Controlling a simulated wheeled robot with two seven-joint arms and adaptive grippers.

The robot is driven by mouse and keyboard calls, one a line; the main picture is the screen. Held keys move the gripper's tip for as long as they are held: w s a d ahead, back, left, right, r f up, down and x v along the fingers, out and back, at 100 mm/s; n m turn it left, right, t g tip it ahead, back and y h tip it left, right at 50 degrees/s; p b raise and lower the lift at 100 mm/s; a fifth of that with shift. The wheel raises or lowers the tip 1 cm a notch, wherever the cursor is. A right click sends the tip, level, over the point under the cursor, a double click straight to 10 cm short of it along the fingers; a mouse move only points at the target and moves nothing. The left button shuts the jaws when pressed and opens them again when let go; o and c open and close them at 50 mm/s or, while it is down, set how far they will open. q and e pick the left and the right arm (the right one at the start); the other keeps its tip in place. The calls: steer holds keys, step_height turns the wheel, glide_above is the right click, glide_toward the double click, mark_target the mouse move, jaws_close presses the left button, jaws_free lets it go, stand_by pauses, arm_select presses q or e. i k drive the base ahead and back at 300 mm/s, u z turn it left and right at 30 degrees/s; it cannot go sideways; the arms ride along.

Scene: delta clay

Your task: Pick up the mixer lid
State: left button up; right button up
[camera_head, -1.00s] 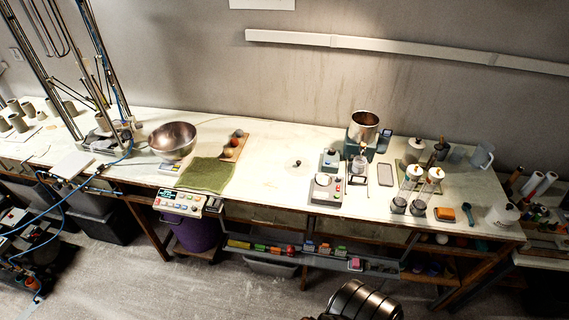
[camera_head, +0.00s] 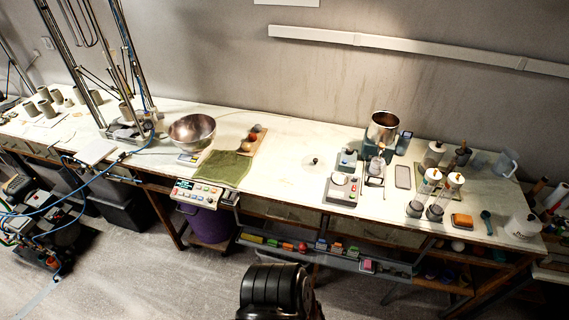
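A pale round lid with a small dark knob (camera_head: 315,161) lies flat on the white worktable, near its middle. Its pale disc nearly blends with the tabletop. I take it to be the mixer lid. The mixer (camera_head: 383,129), an open steel pot on a teal base, stands to the right of it near the wall. A dark ribbed part of one of my arms shows at the bottom centre, well in front of the table. Neither gripper's fingers are in view.
A steel bowl (camera_head: 192,131) and a green cloth (camera_head: 222,168) lie left of the lid. A grey device (camera_head: 343,187) and clear cylinders (camera_head: 428,182) stand to its right. The tabletop (camera_head: 290,180) around the lid is clear. A low shelf (camera_head: 325,257) runs under the front edge.

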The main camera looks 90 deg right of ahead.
mark_target(313, 165)
steer(key=i, duration=0.7)
steer(key=z, duration=2.2)
steer(key=k, duration=0.2)
steer(key=z, duration=0.55)
